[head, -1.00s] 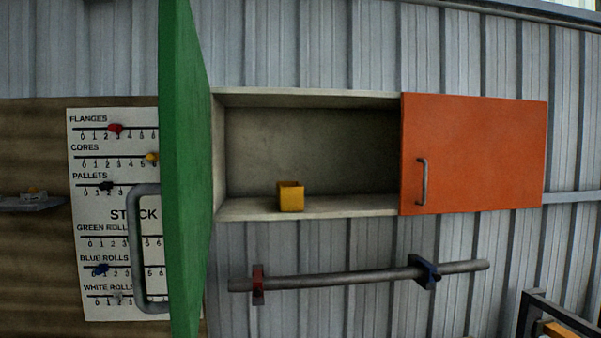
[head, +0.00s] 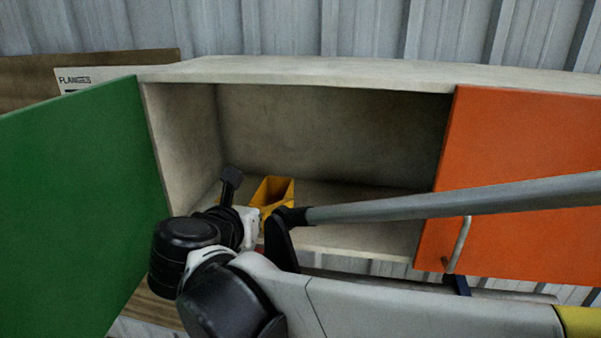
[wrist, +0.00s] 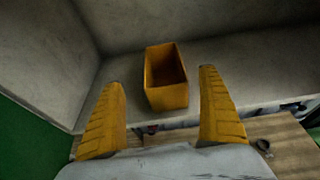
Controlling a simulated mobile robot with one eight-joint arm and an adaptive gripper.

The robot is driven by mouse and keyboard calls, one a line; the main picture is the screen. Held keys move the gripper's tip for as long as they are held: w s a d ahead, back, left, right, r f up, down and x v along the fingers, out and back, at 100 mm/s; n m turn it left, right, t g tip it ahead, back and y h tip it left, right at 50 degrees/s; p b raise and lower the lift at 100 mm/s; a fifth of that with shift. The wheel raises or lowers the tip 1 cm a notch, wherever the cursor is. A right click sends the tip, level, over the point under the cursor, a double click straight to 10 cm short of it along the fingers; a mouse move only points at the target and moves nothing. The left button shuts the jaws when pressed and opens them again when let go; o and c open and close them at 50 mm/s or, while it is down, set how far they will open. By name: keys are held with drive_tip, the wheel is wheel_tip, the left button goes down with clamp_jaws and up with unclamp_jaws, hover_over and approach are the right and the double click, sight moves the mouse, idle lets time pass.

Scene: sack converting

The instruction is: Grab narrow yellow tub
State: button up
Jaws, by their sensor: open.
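The narrow yellow tub (head: 272,190) stands upright on the floor of the open cabinet, its top open and empty-looking. It also shows in the wrist view (wrist: 168,92), just beyond and between my fingers. My gripper (wrist: 162,105) is open, with one yellow finger toward each side of the tub and no contact visible. In the head view my gripper (head: 255,200) is at the cabinet's front opening, and my arm hides the lower part of the tub.
The cabinet (head: 330,130) has its green door (head: 75,200) swung open on the left. The orange door (head: 530,180) on the right is shut, with a metal handle (head: 459,245). The shelf around the tub is clear.

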drive_tip(key=shift+x, duration=1.2)
drive_tip(key=p, duration=0.2)
approach(272, 192)
drive_tip(key=w+d, duration=0.1)
drive_tip(key=w+d+r, duration=0.1)
drive_tip(key=shift+w+d, duration=0.2)
drive_tip(key=shift+w, duration=0.1)
drive_tip(key=shift+w+f, duration=0.25)
drive_tip(key=shift+w, duration=0.1)
drive_tip(key=shift+s+r, duration=0.1)
drive_tip(key=shift+s, duration=0.1)
drive_tip(key=shift+c, duration=1.3)
drive_tip(key=c, duration=1.1)
